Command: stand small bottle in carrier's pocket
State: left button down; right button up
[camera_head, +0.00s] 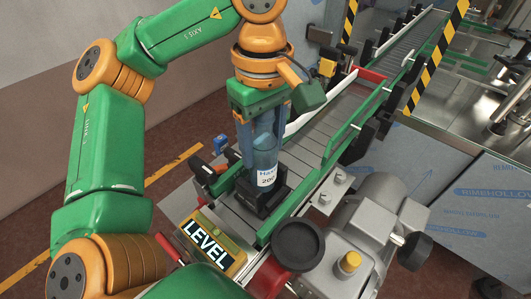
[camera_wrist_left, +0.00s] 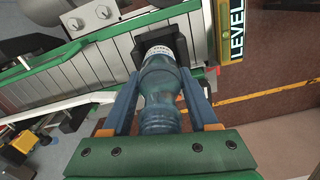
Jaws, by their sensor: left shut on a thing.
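The small bottle (camera_head: 264,155) is translucent blue with a white label and stands about upright in the head view. My left gripper (camera_head: 262,140) is shut on it from above, with one blue finger on each side. In the left wrist view the bottle (camera_wrist_left: 160,82) lies between the fingers, its labelled end toward the black carrier (camera_wrist_left: 181,42). The carrier (camera_head: 272,200) sits on the conveyor directly below the bottle. The bottle's lower end is at the carrier's pocket; its base is hidden, so I cannot tell whether it touches the pocket floor. My right gripper is not in view.
The conveyor (camera_head: 345,120) has green side rails and runs away to the upper right. A yellow box marked LEVEL (camera_head: 212,243) is at the near end. A grey motor (camera_head: 370,215) and a dark round knob (camera_head: 298,245) stand close to the carrier's right.

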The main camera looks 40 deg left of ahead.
pick_arm(q)
jog(key=shift+w+a+f, duration=0.1)
jog(key=shift+w+f, duration=0.1)
jog(key=shift+w, duration=0.25)
jog(key=shift+w+a+f, duration=0.1)
jog(key=shift+w+f, duration=0.1)
jog(key=shift+w, duration=0.2)
jog(key=shift+c, duration=2.3)
grip_release()
jog(key=shift+w, duration=0.1)
jog(key=o, duration=0.3)
jog(key=shift+d, duration=0.1)
jog(key=shift+s+r, duration=0.2)
jog(key=shift+s, duration=0.3)
jog(key=shift+w+r, duration=0.1)
jog(key=shift+r, duration=0.05)
notch_tip(320, 180, up, 12)
jog(key=p, duration=0.6)
jog(key=shift+d, duration=0.1)
jog(key=shift+w, duration=0.1)
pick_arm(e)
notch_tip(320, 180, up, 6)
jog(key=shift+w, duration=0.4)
pick_arm(q)
jog(key=shift+f, duration=0.2)
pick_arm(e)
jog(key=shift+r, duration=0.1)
